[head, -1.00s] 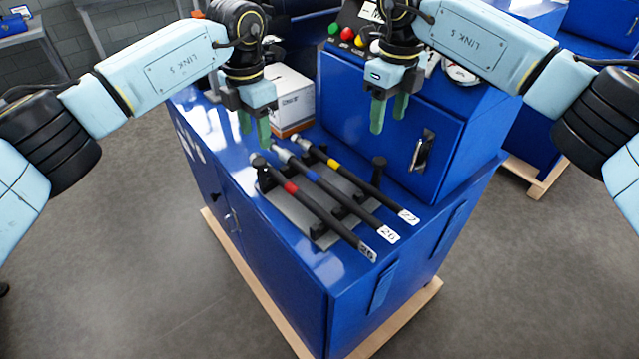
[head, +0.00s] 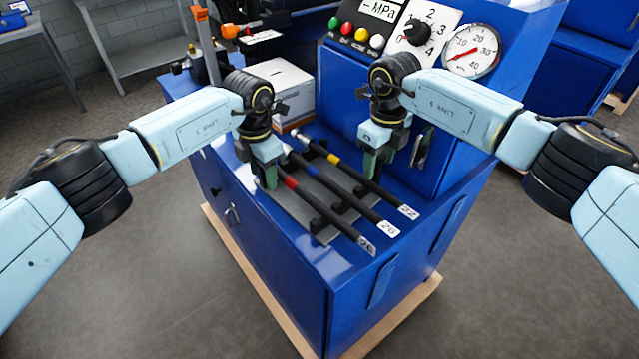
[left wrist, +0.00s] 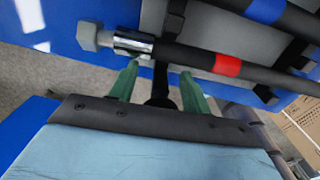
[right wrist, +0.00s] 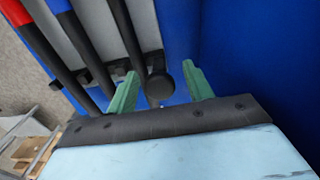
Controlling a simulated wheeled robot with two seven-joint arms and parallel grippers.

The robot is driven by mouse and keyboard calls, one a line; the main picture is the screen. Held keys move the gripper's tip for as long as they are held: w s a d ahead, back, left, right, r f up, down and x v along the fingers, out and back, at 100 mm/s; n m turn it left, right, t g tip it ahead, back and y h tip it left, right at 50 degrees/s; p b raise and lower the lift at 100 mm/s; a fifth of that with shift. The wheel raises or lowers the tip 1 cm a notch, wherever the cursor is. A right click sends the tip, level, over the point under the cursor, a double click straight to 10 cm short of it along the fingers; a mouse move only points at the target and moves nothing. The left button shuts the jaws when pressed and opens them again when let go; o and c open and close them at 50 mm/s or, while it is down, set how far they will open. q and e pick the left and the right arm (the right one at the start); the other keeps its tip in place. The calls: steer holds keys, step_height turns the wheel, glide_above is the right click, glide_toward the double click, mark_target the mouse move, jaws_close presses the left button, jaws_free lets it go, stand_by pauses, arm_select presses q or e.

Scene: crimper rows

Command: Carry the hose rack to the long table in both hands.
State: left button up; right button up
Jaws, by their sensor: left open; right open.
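The hose rack (head: 326,237) is a grey plate with black supports, lying on the blue cabinet (head: 300,268). It carries three black hoses with red, blue and yellow bands and white number tags. My left gripper (head: 268,180) is open at the rack's left side; in the left wrist view a black post (left wrist: 160,88) stands between its fingers. My right gripper (head: 376,164) is open at the rack's right side; in the right wrist view a round black knob (right wrist: 160,88) sits between its fingers. I cannot tell whether the fingers touch either post.
A blue control box with a gauge (head: 471,51) stands close behind my right gripper. A white carton (head: 280,85) stands behind the rack. Grey tables (head: 130,58) stand at the back left; I cannot tell which is the long table. Grey floor is open around the cabinet.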

arm_select(q)
steer(key=shift+f, duration=0.25)
arm_select(e)
steer(key=shift+f, duration=0.3)
arm_select(q)
steer(key=shift+c, duration=0.5)
arm_select(e)
steer(key=shift+c, duration=0.4)
arm_select(q)
jaws_close()
arm_select(e)
jaws_close()
arm_select(q)
steer(key=shift+w+r, duration=0.1)
steer(key=shift+r, duration=0.05)
arm_select(e)
steer(key=shift+w+r, duration=0.1)
steer(key=shift+r, duration=0.1)
